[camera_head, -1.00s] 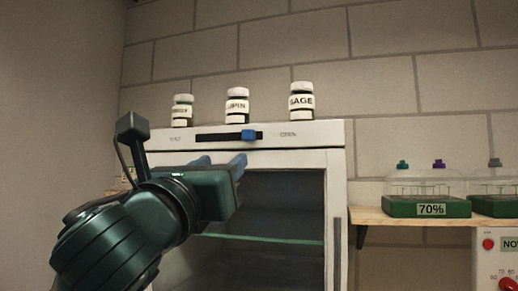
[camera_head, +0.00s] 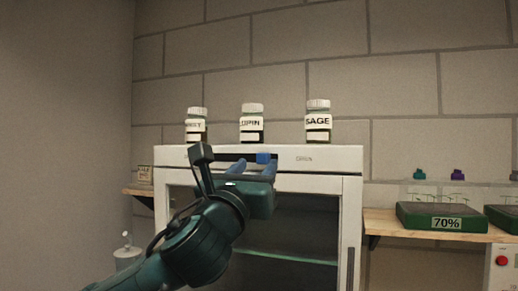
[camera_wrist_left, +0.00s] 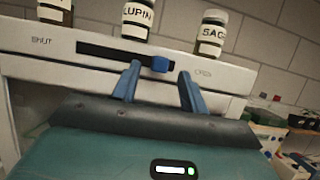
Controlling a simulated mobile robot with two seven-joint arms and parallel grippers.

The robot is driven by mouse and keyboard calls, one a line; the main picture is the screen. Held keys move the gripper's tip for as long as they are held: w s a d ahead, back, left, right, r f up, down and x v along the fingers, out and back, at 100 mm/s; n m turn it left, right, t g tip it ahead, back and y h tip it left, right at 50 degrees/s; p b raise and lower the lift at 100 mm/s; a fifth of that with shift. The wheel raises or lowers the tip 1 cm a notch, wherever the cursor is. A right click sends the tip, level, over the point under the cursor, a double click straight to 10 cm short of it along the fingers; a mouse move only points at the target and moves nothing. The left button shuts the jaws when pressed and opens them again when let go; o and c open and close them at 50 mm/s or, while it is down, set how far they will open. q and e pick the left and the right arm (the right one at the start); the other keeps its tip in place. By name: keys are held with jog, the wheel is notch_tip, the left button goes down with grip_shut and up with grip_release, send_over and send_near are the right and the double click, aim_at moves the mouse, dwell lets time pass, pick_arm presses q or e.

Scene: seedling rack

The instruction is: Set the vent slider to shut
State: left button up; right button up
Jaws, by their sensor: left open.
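The vent slider's blue knob (camera_head: 263,158) sits in a dark slot on the white cabinet's top front panel. In the left wrist view the knob (camera_wrist_left: 161,64) is near the right end of the slot (camera_wrist_left: 108,53), on the OPEN side; the SHUT label (camera_wrist_left: 41,40) is at the left. My left gripper (camera_head: 253,168) is open and empty just in front of and below the knob. In the wrist view its blue fingers (camera_wrist_left: 160,73) stand one to each side of the knob. I cannot tell whether either touches it. The right gripper is not in view.
Jars stand on the cabinet top above the slot, including LUPIN (camera_head: 252,123) and SAGE (camera_head: 318,122). A wooden shelf (camera_head: 385,225) at the right holds a green 70% tray (camera_head: 420,218). A small shelf and a white bottle (camera_head: 127,257) are at the left.

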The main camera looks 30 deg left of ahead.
aim_at(264, 159)
pick_arm(q)
jog(key=shift+x, duration=1.4)
jog(key=shift+c, duration=0.3)
grip_shut()
